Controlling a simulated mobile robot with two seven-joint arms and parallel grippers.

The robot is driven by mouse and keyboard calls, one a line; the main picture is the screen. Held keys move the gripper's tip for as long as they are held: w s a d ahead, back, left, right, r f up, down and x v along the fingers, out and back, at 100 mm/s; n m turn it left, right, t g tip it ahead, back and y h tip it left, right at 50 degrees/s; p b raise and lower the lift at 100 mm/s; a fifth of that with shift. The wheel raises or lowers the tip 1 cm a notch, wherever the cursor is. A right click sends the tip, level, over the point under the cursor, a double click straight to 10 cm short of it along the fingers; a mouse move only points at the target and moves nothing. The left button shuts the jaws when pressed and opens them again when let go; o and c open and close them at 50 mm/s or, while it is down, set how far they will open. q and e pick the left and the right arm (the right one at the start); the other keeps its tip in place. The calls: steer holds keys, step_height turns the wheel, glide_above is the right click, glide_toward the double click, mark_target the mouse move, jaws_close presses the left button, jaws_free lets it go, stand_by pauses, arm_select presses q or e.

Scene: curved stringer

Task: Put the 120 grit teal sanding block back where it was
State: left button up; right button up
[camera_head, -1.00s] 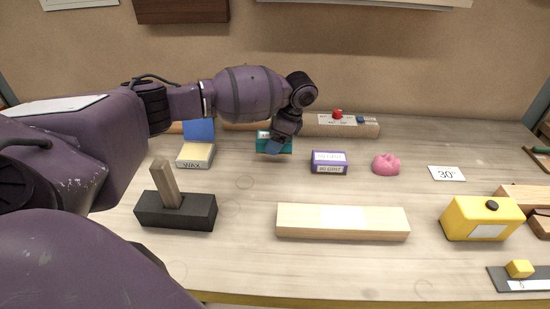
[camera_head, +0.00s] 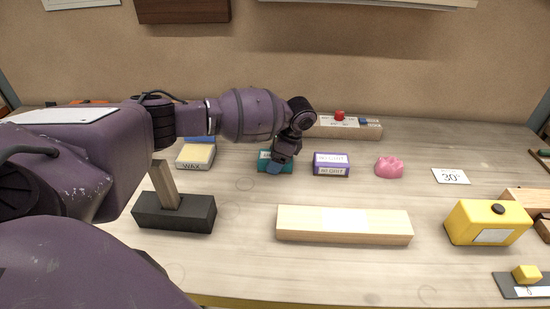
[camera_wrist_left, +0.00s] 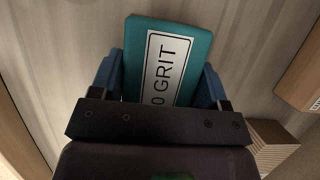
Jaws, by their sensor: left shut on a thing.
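The teal sanding block (camera_head: 264,160) is in my left gripper (camera_head: 275,168), at the back middle of the bench in the head view. In the left wrist view the teal block (camera_wrist_left: 190,45) sits between the two blue fingers of my left gripper (camera_wrist_left: 165,82). Its white label reads "0 GRIT", with the first digits hidden by the gripper. The block is low, at or just above the bench top; I cannot tell whether it touches. The purple 80 grit block (camera_head: 331,165) stands a little to its right, apart from it. My right gripper is not in view.
A wax block (camera_head: 195,156) stands to the left. A black block with a wooden upright (camera_head: 174,212) and a pale wooden bar (camera_head: 343,224) are in front. A pink lump (camera_head: 389,167), a 30° card (camera_head: 451,176) and a yellow box (camera_head: 488,222) are at right.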

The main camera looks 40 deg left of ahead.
arm_select(q)
steer(key=o, duration=0.8)
steer(key=shift+o, duration=0.2)
steer(key=p+v, duration=0.1)
steer(key=v, duration=1)
steer(key=shift+r+p, duration=0.15)
steer(key=shift+p, duration=0.15)
steer(key=shift+w+d+r, duration=0.15)
steer(key=shift+r, duration=0.25)
